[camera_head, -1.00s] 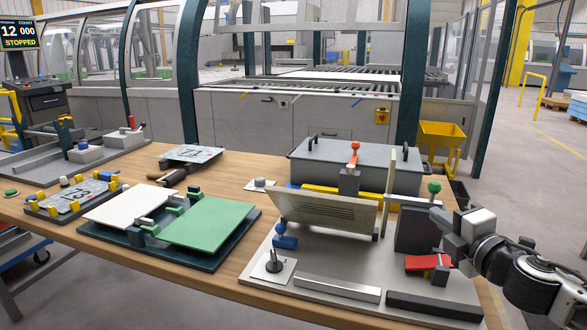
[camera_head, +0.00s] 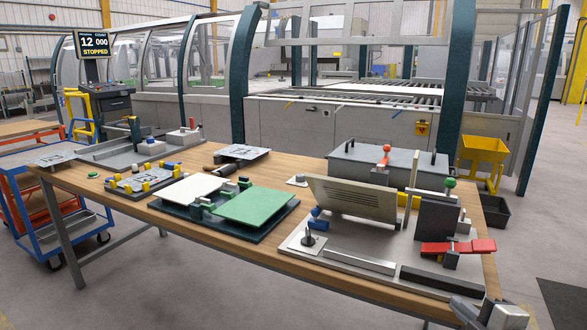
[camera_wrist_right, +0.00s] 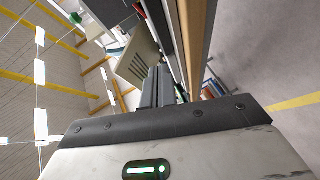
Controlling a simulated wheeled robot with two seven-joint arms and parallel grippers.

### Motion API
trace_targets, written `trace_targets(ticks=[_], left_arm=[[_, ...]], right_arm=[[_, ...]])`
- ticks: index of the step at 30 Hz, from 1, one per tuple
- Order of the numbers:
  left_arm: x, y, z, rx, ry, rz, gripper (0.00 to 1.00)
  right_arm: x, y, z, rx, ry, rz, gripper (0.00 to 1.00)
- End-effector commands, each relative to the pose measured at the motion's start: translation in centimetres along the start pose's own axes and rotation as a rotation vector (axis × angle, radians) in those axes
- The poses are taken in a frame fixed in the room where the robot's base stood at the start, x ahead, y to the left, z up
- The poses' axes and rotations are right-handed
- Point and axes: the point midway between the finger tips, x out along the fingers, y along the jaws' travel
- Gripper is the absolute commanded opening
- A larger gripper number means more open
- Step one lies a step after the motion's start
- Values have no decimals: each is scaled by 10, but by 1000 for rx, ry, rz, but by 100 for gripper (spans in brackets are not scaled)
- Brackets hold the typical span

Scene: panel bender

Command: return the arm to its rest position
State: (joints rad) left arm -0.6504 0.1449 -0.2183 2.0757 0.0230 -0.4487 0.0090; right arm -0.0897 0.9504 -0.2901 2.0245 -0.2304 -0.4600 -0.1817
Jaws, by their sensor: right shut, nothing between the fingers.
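My right gripper (camera_head: 468,308) shows at the bottom right edge of the head view, partly cut off by the frame. It is at the front right corner of the wooden table (camera_head: 330,284), apart from the fixture. In the right wrist view, the dark fingers (camera_wrist_right: 160,88) are together with nothing between them. My left arm and gripper are not in view.
The grey fixture plate (camera_head: 330,248) carries a tilted vented panel (camera_head: 354,198) and a red clamp (camera_head: 458,247) near the right gripper. A green sheet (camera_head: 254,207) and a white sheet (camera_head: 190,188) lie left. Open floor (camera_head: 530,265) is at right.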

Motion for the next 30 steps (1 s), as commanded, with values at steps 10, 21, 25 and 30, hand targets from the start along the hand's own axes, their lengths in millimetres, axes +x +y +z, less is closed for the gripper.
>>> trace_targets(ticks=[10, 21, 25, 30], left_arm=[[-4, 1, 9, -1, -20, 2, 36], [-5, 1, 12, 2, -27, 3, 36], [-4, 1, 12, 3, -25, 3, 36], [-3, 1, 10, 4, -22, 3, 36]], right_arm=[[-66, -183, -75, 783, -77, -279, 0], [-124, -254, -125, 1288, -235, -381, 0], [-124, -254, -125, 1291, -236, -382, 0], [-124, -254, -125, 1289, -235, -382, 0]])
